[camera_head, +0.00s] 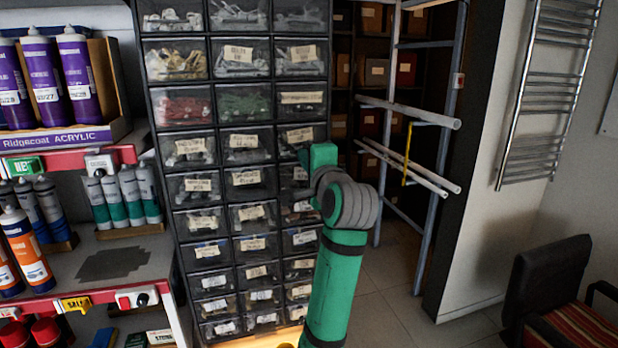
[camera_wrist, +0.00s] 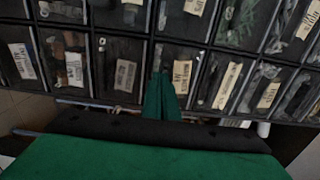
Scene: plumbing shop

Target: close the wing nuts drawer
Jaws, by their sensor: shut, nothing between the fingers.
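The labels are too small to read, so I cannot tell which drawer is the wing nuts one. No drawer clearly stands out from the cabinet face. My green arm reaches up to the right-hand column, about mid-height, and hides part of it. In the wrist view my gripper (camera_wrist: 163,85) is shut and empty, its fingertips in front of a labelled drawer (camera_wrist: 182,78). I cannot tell whether they touch it.
Shelves with purple sealant tubes (camera_head: 75,75) and other cartridges (camera_head: 125,195) stand close on the left. A pipe rack (camera_head: 410,110) with jutting white pipes is on the right. A black chair (camera_head: 555,285) is at the lower right. Tiled floor (camera_head: 395,270) between is clear.

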